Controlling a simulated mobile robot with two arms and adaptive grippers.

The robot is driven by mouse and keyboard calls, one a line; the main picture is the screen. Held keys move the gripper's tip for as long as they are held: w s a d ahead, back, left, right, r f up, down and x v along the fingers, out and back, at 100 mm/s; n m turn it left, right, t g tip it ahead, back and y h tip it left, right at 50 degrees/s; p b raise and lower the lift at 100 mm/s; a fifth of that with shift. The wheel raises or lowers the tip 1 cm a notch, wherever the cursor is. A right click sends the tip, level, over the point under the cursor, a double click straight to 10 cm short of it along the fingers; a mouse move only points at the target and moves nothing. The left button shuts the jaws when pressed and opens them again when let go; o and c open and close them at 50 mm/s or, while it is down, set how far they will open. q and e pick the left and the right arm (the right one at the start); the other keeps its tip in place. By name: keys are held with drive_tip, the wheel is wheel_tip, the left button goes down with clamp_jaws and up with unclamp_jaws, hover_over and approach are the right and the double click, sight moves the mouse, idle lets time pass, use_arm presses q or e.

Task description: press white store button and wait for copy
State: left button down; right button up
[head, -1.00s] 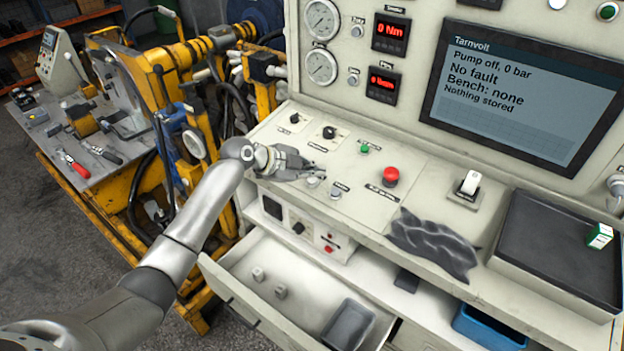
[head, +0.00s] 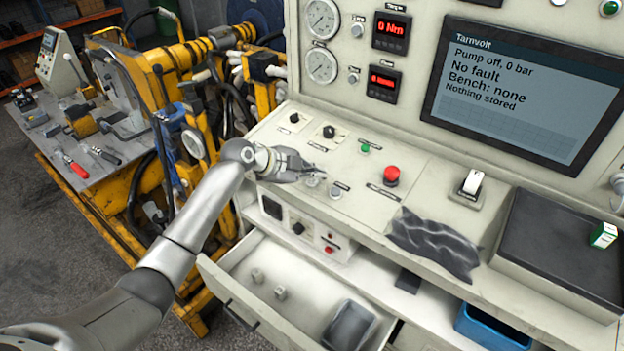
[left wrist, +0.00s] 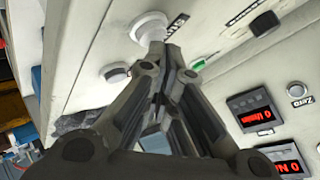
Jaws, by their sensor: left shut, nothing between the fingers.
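My left gripper (head: 322,175) is shut and empty, low over the sloping console. In the left wrist view its fingertips (left wrist: 161,48) are at a round white button (left wrist: 148,25); I cannot tell whether they touch it. A second pale round button (left wrist: 115,71) is beside it. In the head view the two pale buttons, a nearer one (head: 335,192) and one by the fingers (head: 312,181), lie just below the fingertips. Their labels are too small to read. The screen (head: 522,90) reads "Pump off, 0 bar", "No fault", "Bench: none", "Nothing stored". My right gripper is out of view.
An open drawer (head: 237,262) juts out below. A black tray (head: 503,262) is at right.

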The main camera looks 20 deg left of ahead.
use_arm(q)
drive_tip(key=shift+f+b, duration=0.35)
idle(0.3)
drive_tip(key=shift+r, duration=0.1)
drive_tip(key=shift+s+r+p, duration=0.1)
drive_tip(key=shift+r+p, duration=0.35)
drive_tip(key=shift+r, duration=0.25)
drive_tip(key=shift+r, duration=0.1)
drive_tip(key=r+p, duration=0.2)
drive_tip(key=r, duration=0.1)
drive_tip(key=r+p, duration=0.1)
drive_tip(key=shift+s+a+r, duration=0.2)
drive_tip(key=shift+s+r, duration=0.15)
drive_tip(key=shift+r, duration=0.05)
idle(0.3)
idle(0.4)
